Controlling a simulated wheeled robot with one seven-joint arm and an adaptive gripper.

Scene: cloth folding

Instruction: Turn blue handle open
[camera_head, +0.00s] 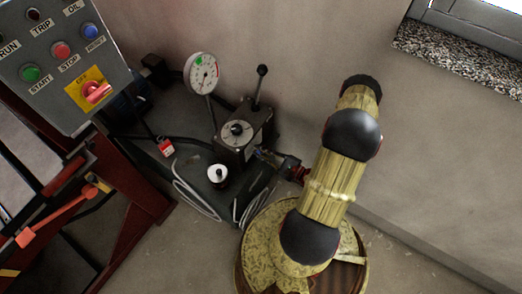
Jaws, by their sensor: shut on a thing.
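A small blue handle (262,153) shows at the lower right side of a dark pump block (240,135). It is tiny in the picture, and its exact angle cannot be told. My gripper (271,157) reaches in from the right, at the handle, and is shut on it. Its fingers are small and dark here, and the grip is partly hard to make out. My gold and black arm hides the wrist behind its links.
A round gauge (203,74) and an upright black lever (259,88) stand by the block. A control panel (62,62) with buttons and a red switch is at the left, on a red frame. A red padlock tag (166,147) and grey cables lie nearby. The wall rises behind.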

